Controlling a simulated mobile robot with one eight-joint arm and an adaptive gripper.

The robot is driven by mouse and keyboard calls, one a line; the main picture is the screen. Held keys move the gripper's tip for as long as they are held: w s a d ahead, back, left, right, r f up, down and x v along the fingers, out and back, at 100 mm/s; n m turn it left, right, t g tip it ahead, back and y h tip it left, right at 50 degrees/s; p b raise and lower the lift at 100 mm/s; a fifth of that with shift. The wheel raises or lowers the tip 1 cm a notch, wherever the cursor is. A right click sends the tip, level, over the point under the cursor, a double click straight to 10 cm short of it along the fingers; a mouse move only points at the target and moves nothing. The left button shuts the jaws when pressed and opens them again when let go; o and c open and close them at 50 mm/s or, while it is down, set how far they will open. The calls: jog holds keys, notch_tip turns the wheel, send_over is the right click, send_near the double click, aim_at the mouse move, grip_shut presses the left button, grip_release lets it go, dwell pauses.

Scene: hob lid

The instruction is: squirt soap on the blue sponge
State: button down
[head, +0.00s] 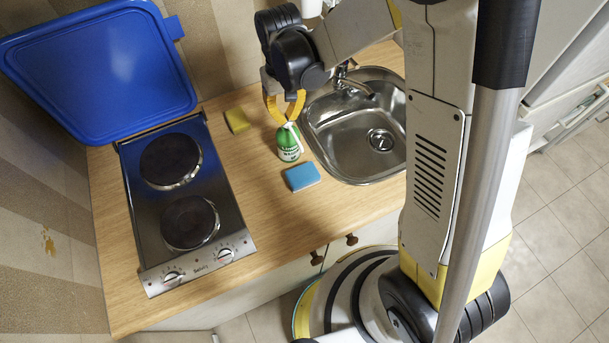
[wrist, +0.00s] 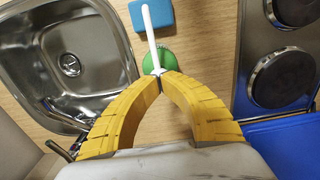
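The green soap bottle (head: 287,143) with a white label stands upright on the wooden counter. Its long white nozzle points toward the blue sponge (head: 302,177), which lies flat just in front of it. My gripper (head: 290,121) is above the bottle, its yellow fingertips together at the pump head. In the wrist view, my gripper (wrist: 161,78) has its tips meeting at the root of the white nozzle (wrist: 151,35). The green bottle (wrist: 160,60) is partly hidden beneath them, and the sponge (wrist: 152,15) is near the nozzle's end. No soap shows on the sponge's visible faces.
A steel sink (head: 343,132) with a tap is right of the bottle. A two-plate hob (head: 205,187) with its blue lid (head: 95,65) raised is at the left. A yellow sponge (head: 237,120) lies behind. The counter between hob and blue sponge is clear.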

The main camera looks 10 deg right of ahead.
jog(key=shift+f, duration=0.25)
jog(key=shift+r, duration=0.2)
jog(key=shift+r+p, duration=1.45)
jog(key=shift+r, duration=0.8)
notch_tip(320, 180, up, 6)
jog(key=p, duration=0.3)
jog(key=shift+p, duration=0.35)
